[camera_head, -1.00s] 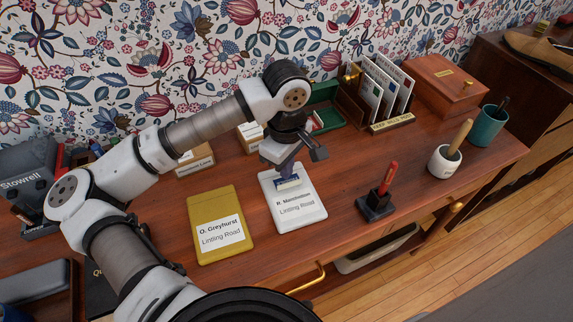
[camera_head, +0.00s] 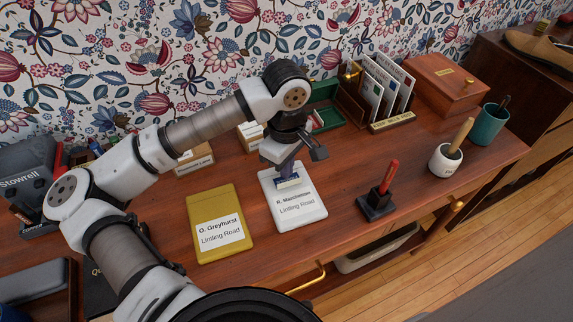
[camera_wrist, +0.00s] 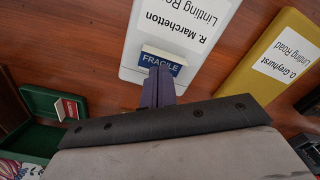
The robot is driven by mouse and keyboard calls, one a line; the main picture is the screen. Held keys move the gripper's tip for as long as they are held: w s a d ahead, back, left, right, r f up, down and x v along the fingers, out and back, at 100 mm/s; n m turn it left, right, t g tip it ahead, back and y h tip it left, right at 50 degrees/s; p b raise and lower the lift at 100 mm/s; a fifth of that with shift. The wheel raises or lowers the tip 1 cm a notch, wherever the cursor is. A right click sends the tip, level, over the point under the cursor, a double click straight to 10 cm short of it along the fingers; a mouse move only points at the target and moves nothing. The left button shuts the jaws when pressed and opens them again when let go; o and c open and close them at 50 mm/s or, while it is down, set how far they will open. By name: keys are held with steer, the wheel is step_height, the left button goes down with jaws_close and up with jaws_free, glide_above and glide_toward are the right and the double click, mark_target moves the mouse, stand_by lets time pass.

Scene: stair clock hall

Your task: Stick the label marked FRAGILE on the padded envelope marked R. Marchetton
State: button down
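The white padded envelope marked R. Marchetton (camera_head: 302,212) lies flat on the desk, its text turned upside down in the wrist view (camera_wrist: 190,14). The FRAGILE label (camera_wrist: 162,61), blue and white, is at the envelope's far part, above the name; in the head view it is a small blue and white strip (camera_head: 288,183). My gripper (camera_wrist: 159,84) is over that end of the envelope with its fingers close together at the label's edge. The fingers appear shut on the label. I cannot tell whether the label lies flat against the envelope.
A yellow envelope marked O. Greyhurst (camera_head: 218,252) lies to the left. A stamp with a red handle (camera_head: 385,180) stands to the right. A green tray (camera_wrist: 40,140) and a letter rack (camera_head: 385,98) are behind. A white pot (camera_head: 444,163) stands further right.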

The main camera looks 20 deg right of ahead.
steer(key=shift+f+b, duration=0.7)
stand_by(0.4)
step_height(320, 180, up, 8)
steer(key=p, duration=0.3)
stand_by(0.6)
stand_by(1.3)
